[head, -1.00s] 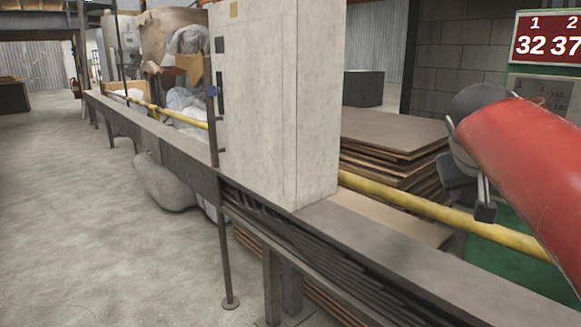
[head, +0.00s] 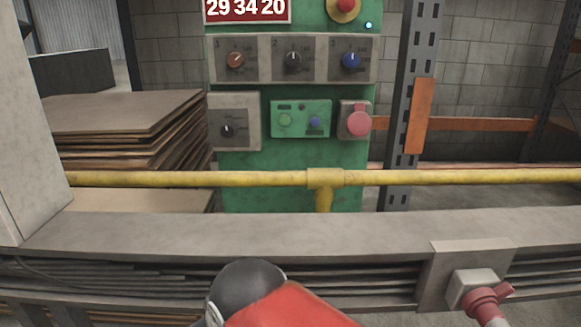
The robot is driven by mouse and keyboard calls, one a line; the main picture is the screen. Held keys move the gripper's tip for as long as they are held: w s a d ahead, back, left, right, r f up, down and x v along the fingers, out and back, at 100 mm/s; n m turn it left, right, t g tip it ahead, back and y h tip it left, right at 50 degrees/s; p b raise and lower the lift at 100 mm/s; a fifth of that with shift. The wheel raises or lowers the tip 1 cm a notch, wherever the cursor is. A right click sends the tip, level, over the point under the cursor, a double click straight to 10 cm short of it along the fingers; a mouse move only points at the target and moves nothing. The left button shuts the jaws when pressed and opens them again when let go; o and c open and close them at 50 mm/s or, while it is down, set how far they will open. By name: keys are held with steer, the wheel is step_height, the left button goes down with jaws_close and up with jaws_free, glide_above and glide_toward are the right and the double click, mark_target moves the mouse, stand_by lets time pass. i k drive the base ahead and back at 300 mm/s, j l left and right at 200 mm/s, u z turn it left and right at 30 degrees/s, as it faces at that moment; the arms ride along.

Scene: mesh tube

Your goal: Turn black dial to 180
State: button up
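A black dial (head: 293,62) sits in the middle of the upper row on the green control panel (head: 240,165). It is between an orange-brown dial (head: 236,60) and a blue dial (head: 351,60). Another small dark knob (head: 227,131) is on a grey box at the panel's lower left. The dial markings are too small to read. My red and dark grey arm shows at the bottom middle of the head view, below and in front of the panel. My gripper's fingers are not in view.
A red display (head: 247,9) above the dials reads 29 34 20. A yellow rail (head: 200,179) and a grey beam (head: 330,227) run across in front of the panel. A red valve handle (head: 488,295) is at lower right. Stacked boards (head: 120,120) lie left.

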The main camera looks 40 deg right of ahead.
mark_target(293, 59)
steer(key=z, duration=1.2)
steer(key=k+l, duration=0.05)
